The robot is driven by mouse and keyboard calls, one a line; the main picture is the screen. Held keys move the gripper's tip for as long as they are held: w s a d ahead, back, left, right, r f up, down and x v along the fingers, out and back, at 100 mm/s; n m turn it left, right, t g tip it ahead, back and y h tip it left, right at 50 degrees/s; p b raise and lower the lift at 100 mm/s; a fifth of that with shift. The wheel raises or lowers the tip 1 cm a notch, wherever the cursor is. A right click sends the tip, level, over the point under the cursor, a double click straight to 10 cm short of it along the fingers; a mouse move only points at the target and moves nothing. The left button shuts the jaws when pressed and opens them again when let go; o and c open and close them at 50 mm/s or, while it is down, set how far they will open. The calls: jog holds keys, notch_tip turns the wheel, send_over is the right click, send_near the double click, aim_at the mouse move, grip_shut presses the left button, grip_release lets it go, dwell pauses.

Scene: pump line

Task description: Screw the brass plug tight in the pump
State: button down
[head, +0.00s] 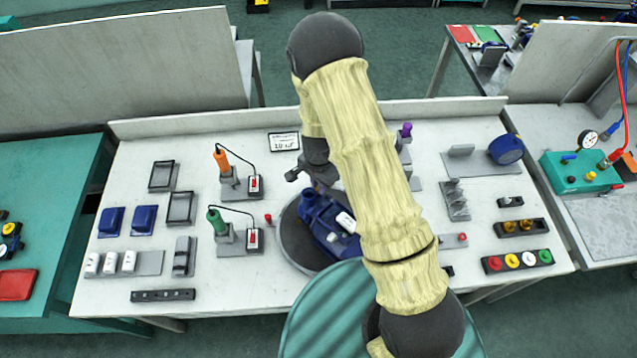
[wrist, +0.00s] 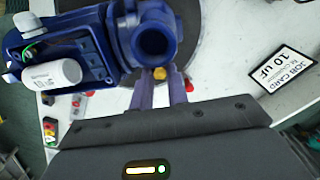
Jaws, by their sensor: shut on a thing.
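The blue pump (head: 328,226) sits on a dark round turntable (head: 290,240) at the middle of the bench, partly hidden by my arm. In the wrist view the pump (wrist: 112,45) shows its round open port and an open box holding a white capacitor (wrist: 55,75). My gripper (wrist: 160,76) is shut on the brass plug (wrist: 159,72), whose yellow end shows between the fingertips at the pump's edge, just below the port. I cannot tell how deep the plug sits in the pump. In the head view the plug and fingertips are hidden.
A black holder with brass pieces (head: 520,227) and a strip of coloured caps (head: 517,261) stand at the right. Two corded tools, orange (head: 221,160) and green (head: 216,220), stand left of the pump. The job card (wrist: 282,67) reads 10 uF.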

jog(key=c, duration=1.4)
grip_release()
jog(key=shift+c, duration=0.2)
jog(key=n, duration=0.3)
jog(key=shift+b, duration=0.4)
jog(key=shift+n, duration=0.7)
grip_shut()
jog(key=shift+m, duration=1.7)
